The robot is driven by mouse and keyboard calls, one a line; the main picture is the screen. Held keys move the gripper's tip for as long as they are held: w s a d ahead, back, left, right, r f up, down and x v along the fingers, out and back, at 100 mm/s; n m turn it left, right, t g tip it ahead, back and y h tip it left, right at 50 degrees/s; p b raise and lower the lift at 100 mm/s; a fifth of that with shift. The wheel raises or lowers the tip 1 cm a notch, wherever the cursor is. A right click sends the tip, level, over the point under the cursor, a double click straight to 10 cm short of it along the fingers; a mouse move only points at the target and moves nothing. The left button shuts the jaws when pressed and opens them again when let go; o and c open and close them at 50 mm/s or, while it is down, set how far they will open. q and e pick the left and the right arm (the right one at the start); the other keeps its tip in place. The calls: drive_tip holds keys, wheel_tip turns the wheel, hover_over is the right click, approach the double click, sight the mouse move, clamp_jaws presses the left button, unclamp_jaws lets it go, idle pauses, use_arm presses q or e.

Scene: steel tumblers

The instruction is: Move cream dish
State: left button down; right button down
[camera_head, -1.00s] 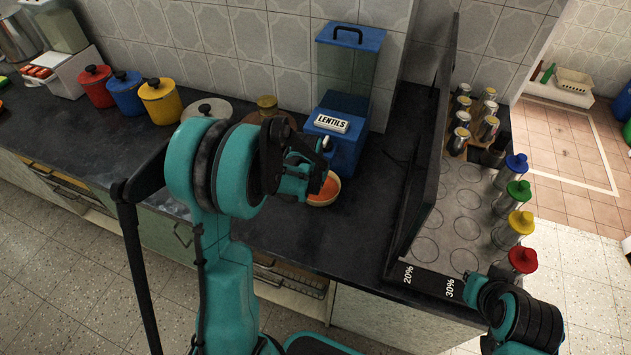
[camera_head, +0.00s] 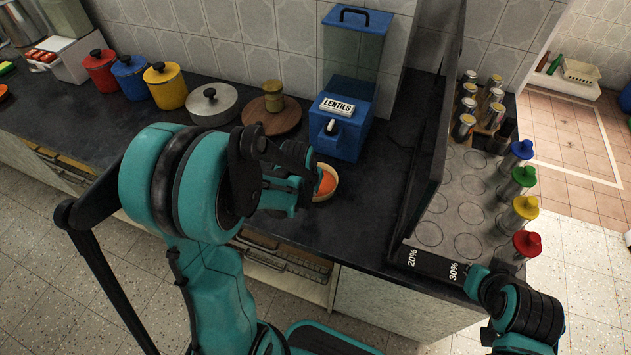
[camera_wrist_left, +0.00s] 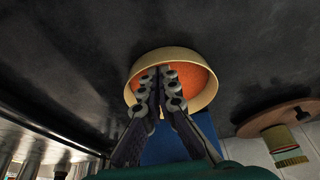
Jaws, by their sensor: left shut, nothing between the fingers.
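The cream dish (camera_head: 334,187) is a round bowl with orange contents, standing on the dark counter in front of the blue lentils dispenser (camera_head: 341,128). In the left wrist view the cream dish (camera_wrist_left: 206,92) lies straight ahead, partly covered by my fingers. My left gripper (camera_head: 308,178) is at the left side of the dish. In the left wrist view my left gripper (camera_wrist_left: 159,78) is shut and empty, its fingertips overlapping the dish; I cannot tell whether they touch it.
A round wooden board (camera_head: 285,119) with a yellow-brown tin (camera_head: 273,96) and a grey lidded pot (camera_head: 212,104) stand behind my left arm. Yellow (camera_head: 165,87), blue (camera_head: 130,78) and red (camera_head: 99,71) canisters stand further left. A dark upright panel (camera_head: 437,120) borders the tumbler area on the right.

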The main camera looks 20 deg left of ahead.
use_arm(q)
drive_tip(key=s, duration=1)
drive_tip(key=shift+d, duration=0.25)
drive_tip(key=shift+w, duration=0.2)
use_arm(e)
drive_tip(key=shift+w+r, duration=0.1)
